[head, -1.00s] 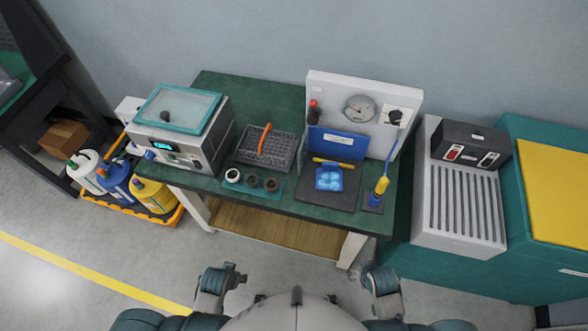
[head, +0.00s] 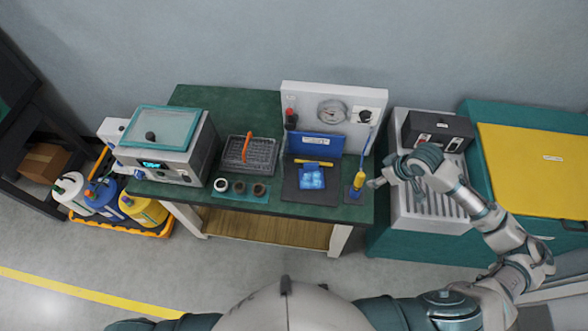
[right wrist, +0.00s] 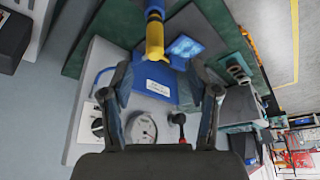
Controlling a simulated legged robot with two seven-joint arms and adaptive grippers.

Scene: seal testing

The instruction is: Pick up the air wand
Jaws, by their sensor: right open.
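The air wand (head: 358,181), yellow with a blue hose, stands upright in a small dark holder at the right front of the green bench. It shows in the right wrist view (right wrist: 154,38) as a yellow body, ahead of the fingers and roughly between them. My right gripper (head: 373,183) is just to the right of the wand, open and empty, with a small gap seen in the head view. Its two spread fingers (right wrist: 160,78) frame the lower middle of the wrist view. My left gripper is out of view.
A white gauge panel (head: 333,96) stands behind the wand. A dark mat (head: 296,190) with a blue pouch lies to its left, with a basket (head: 250,155) further left. A grey ribbed unit (head: 400,215) is to the right, under my arm.

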